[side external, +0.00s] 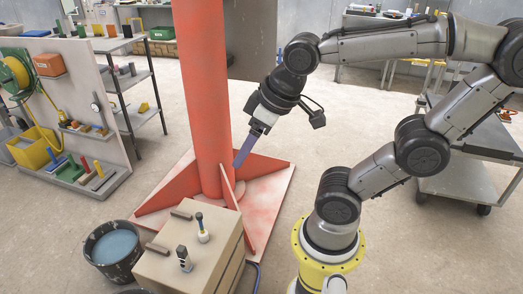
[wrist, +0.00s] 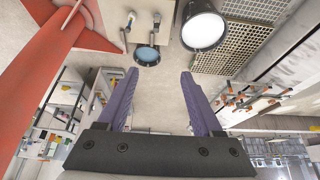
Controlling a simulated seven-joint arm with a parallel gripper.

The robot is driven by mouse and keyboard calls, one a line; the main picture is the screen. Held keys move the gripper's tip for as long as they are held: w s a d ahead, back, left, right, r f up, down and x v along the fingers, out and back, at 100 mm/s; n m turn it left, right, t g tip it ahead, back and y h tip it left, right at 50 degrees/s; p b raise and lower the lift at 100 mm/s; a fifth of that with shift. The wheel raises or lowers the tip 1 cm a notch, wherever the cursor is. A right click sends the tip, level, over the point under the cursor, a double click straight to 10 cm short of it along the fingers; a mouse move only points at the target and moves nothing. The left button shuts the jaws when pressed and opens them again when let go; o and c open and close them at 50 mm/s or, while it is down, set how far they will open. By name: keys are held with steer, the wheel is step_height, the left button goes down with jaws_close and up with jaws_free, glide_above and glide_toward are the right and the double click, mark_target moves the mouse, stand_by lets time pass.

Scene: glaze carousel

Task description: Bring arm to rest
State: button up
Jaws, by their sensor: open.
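My gripper (wrist: 160,78) is open and empty in the wrist view, with its two purple fingers well apart. My arm is bent in an arch to the right, above the yellow base ring.
A grey cart (side external: 470,180) stands right. Open floor lies left of the column.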

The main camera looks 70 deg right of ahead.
steer(key=s, duration=0.3)
steer(key=shift+f, duration=0.15)
step_height(320, 180, up, 12)
step_height(320, 180, down, 12)
stand_by(0.9)
